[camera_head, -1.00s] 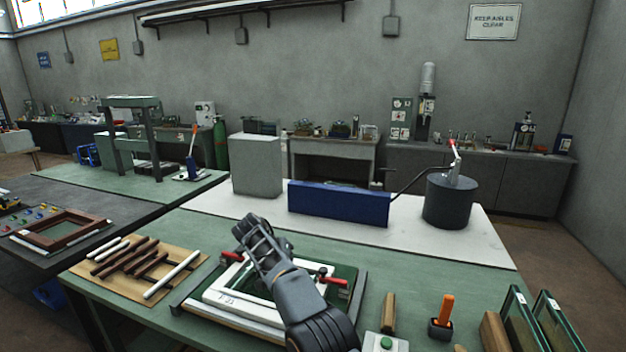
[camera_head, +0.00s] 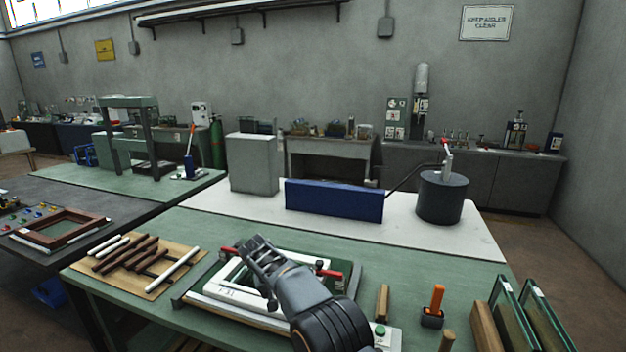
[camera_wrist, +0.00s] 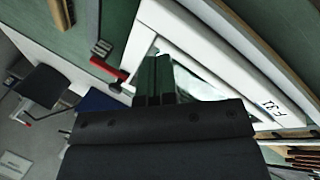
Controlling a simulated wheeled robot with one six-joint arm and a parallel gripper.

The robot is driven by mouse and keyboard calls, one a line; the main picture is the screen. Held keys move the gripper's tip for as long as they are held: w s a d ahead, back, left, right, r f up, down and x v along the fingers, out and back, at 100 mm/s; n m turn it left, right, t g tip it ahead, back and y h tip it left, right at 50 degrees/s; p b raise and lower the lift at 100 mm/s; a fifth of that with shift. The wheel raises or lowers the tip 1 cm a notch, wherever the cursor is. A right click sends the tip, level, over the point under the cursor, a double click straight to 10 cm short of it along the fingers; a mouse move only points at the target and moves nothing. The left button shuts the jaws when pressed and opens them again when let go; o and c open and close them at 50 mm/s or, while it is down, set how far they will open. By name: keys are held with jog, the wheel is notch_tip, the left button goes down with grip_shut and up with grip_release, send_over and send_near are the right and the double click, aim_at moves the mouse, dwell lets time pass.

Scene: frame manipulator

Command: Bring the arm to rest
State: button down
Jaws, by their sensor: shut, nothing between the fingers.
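My gripper (camera_head: 250,252) is over the left part of a white frame (camera_head: 222,290) that lies on the green bench. It is shut with nothing between its fingers. My dark arm comes in from the bottom of the head view and hides part of the frame. In the wrist view my gripper (camera_wrist: 155,85) shows in front of the white frame (camera_wrist: 215,45), which bears dark lettering. I cannot tell how far the fingertips are above it. A red-handled clamp (camera_head: 330,273) is at the frame's right side; it also shows in the wrist view (camera_wrist: 108,84).
A board with brown and white strips (camera_head: 160,289) lies left of the frame. An orange-handled tool (camera_head: 437,298) and a rack with glass panes (camera_head: 520,310) stand right. A blue box (camera_head: 333,201) and dark cylinder (camera_head: 441,200) stand behind on the white surface.

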jog(key=s+d+r+m+t+y, duration=0.1)
jog(key=s+d+r, duration=0.3)
jog(key=s+d, duration=0.4)
jog(key=s+d+r+m+t+y, duration=0.1)
jog(key=s+d+r, duration=0.3)
jog(key=s+d, duration=0.5)
jog(key=s+d+r+m+t+y, duration=0.1)
jog(key=s+d+r, duration=0.3)
jog(key=s+d, duration=0.4)
jog(key=s+m+y, duration=0.1)
jog(key=s, duration=0.4)
jog(key=shift+s+d, duration=0.15)
jog(key=shift+s, duration=0.2)
jog(key=shift+r, duration=0.1)
